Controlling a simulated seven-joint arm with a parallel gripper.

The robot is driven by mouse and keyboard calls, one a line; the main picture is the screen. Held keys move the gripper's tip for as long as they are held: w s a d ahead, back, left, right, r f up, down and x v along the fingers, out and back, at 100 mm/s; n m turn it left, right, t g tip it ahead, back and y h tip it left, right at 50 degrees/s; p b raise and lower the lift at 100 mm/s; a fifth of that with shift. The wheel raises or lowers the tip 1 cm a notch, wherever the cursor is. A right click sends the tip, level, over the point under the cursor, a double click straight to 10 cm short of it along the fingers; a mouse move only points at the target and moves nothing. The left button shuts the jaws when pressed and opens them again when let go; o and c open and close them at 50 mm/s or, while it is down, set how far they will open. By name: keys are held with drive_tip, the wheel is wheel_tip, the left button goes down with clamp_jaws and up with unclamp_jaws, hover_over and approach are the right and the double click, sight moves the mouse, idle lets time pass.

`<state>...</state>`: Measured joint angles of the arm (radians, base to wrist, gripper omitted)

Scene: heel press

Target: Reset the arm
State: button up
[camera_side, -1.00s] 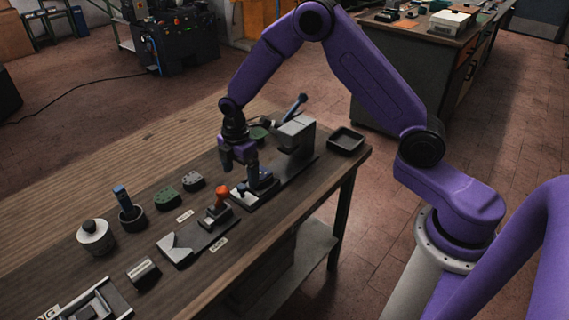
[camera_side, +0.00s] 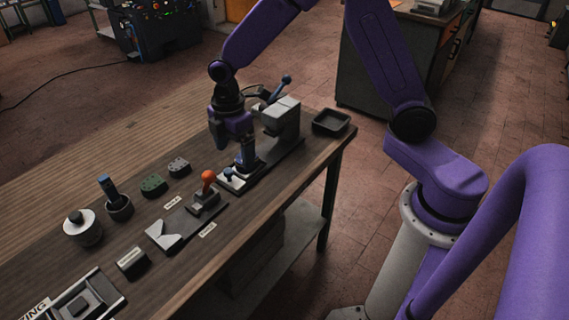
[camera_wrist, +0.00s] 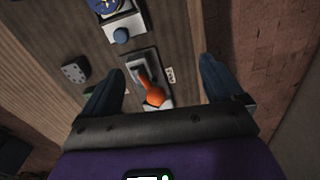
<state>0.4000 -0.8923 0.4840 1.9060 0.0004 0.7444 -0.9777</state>
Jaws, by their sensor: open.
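My gripper (camera_side: 236,143) hangs above the front end of the press fixture in the side view. In the wrist view its two dark fingers (camera_wrist: 160,66) are spread wide, with nothing held between them. The press (camera_side: 282,117) is a grey block with a blue-knobbed lever (camera_side: 280,88), on a dark base.
The space above the bench's left side is clear.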

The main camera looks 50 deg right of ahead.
drive_tip(key=s+d+r+m, duration=0.1)
drive_tip(key=s+d+r, duration=0.1)
drive_tip(key=s, duration=0.7)
drive_tip(key=s+d+r+m, duration=0.1)
drive_tip(key=s+d+r, duration=0.1)
drive_tip(key=s, duration=0.7)
drive_tip(key=s+d+r+m, duration=0.2)
drive_tip(key=s+r, duration=0.2)
drive_tip(key=s, duration=0.6)
drive_tip(key=shift+d+r, duration=0.15)
drive_tip(key=shift+d, duration=0.2)
